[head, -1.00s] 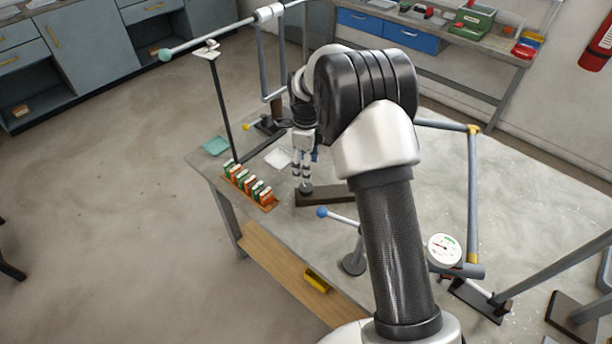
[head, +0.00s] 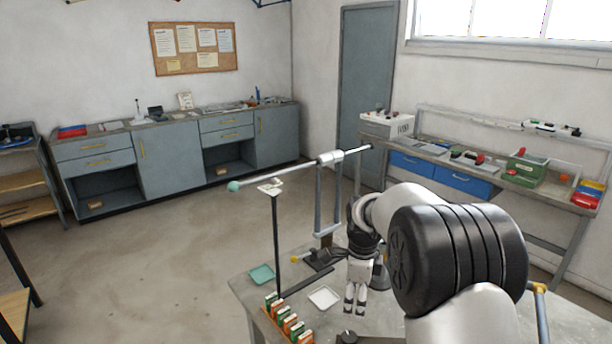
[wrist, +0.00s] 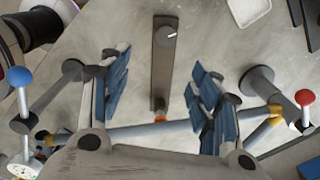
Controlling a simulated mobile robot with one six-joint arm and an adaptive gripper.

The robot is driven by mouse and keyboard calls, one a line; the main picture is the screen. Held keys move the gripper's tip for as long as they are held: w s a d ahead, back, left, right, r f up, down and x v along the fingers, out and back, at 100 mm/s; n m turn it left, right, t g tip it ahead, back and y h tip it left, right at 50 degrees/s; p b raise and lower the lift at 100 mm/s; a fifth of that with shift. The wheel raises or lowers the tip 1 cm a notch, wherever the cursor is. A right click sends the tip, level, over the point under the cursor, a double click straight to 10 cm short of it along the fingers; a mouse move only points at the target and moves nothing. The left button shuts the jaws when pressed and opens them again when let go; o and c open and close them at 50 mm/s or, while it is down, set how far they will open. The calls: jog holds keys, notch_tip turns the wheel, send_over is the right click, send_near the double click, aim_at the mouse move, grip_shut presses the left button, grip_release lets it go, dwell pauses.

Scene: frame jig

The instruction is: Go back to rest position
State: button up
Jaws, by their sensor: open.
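My gripper (head: 356,305) hangs fingers-down over the grey table. It is open, with nothing between its blue-padded fingers in the wrist view (wrist: 158,88). A dark bar (wrist: 161,70) with a round grey knob (wrist: 168,34) lies below and beyond the fingers, apart from them. The knob (head: 347,337) also shows at the bottom edge of the head view, just below the fingertips. The rest of the bar is cut off there.
A white tray (head: 323,298) lies left of my gripper, with a teal tray (head: 262,275) farther left. A row of green and orange pieces (head: 287,318) stands at the table's left edge. A thin upright post (head: 276,235) and a long tube (head: 290,172) rise behind.

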jog(key=s+r+n+t, duration=0.2)
jog(key=s+r+n, duration=0.8)
jog(key=s+r, duration=0.55)
jog(key=s+f+n+t, duration=0.1)
jog(key=s+n+t, duration=0.1)
jog(key=s+n, duration=0.9)
jog(key=s, duration=0.8)
jog(key=shift+f, duration=0.3)
jog(key=shift+w+d, duration=0.1)
jog(key=shift+d, duration=0.05)
